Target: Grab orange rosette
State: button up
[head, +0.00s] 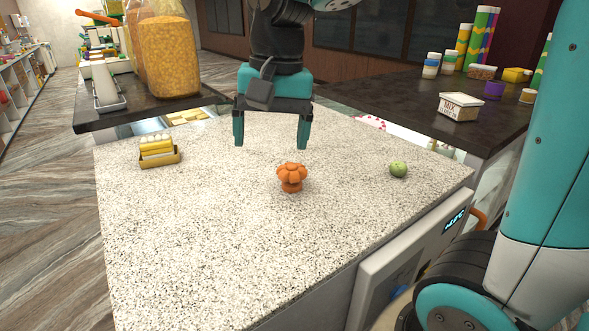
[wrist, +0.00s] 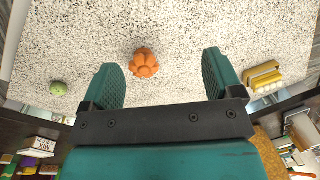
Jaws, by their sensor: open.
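The orange rosette (head: 291,177) stands upright on the speckled white counter (head: 200,240), near its middle. It looks like a small flower-shaped sweet with rounded petals. My gripper (head: 271,144) is open and empty, with its fingers pointing down, above and behind the rosette in the head view. In the wrist view the rosette (wrist: 145,62) lies in line with the gap between the two fingertips (wrist: 162,62), apart from both fingers. Nothing hides the rosette in either view.
Dark counters behind hold a MIX box (head: 460,107) and a large jar (head: 167,57). Counter around the rosette is clear.

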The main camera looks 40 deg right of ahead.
jog(key=w+d+r+m+h, duration=0.1)
jog(key=w+d+r+m, duration=0.4)
jog(key=d+m, duration=0.3)
jog(key=m+p, duration=0.2)
jog(key=p, duration=0.1)
send_over(291, 166)
jog(key=shift+g, duration=0.3)
notch_tip(291, 166, down, 11)
jog(key=shift+s+f, duration=0.1)
jog(key=shift+f+p, duration=0.85)
jog(key=shift+f, duration=1.85)
jog(key=c, duration=1)
jog(key=shift+r, duration=0.1)
